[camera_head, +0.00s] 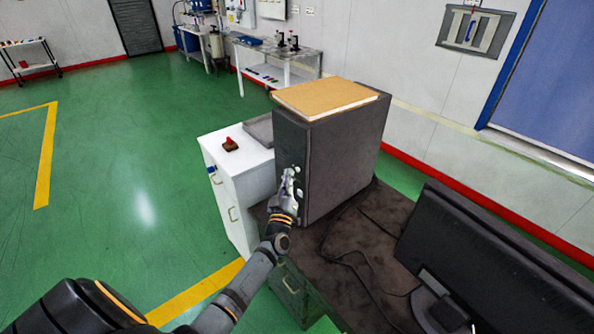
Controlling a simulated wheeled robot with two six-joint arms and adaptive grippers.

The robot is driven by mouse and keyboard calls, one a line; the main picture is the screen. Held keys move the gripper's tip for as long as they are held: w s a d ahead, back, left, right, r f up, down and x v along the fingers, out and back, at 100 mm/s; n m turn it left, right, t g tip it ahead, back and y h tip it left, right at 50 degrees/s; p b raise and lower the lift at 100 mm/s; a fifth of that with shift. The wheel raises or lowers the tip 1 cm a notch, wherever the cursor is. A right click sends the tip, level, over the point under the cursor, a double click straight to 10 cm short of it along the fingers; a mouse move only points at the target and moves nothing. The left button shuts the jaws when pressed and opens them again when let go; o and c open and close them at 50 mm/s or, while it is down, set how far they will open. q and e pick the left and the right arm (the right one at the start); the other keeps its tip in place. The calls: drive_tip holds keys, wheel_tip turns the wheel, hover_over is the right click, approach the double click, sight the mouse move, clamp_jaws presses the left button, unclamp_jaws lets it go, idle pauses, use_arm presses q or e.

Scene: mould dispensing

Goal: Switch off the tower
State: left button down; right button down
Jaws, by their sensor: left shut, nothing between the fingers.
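The tower (345,150) is a dark grey computer case standing upright on the dark desk (350,250). A tan board or box (325,97) lies on top of it. My left gripper (289,177) is shut and empty, with its fingertips at the tower's front face. I cannot tell whether the fingertips touch the face. The gripper hides part of the front, and I cannot make out the power button. My right gripper is not in view.
A monitor (490,260) stands on the desk at the right, with black cables (345,252) between it and the tower. A white cabinet (232,195) with a small red-and-brown object (231,146) is left of the tower. Green floor (120,180) is open further left.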

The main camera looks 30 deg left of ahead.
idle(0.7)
use_arm(q)
drive_tip(key=shift+w, duration=0.15)
drive_tip(key=shift+w+d, duration=0.15)
drive_tip(key=shift+w, duration=0.1)
drive_tip(key=shift+w+d, duration=0.15)
drive_tip(key=shift+w, duration=0.2)
idle(0.6)
drive_tip(key=shift+s, duration=0.1)
drive_tip(key=shift+s+a+p, duration=0.3)
drive_tip(key=shift+s+p, duration=0.05)
drive_tip(key=shift+s, duration=0.35)
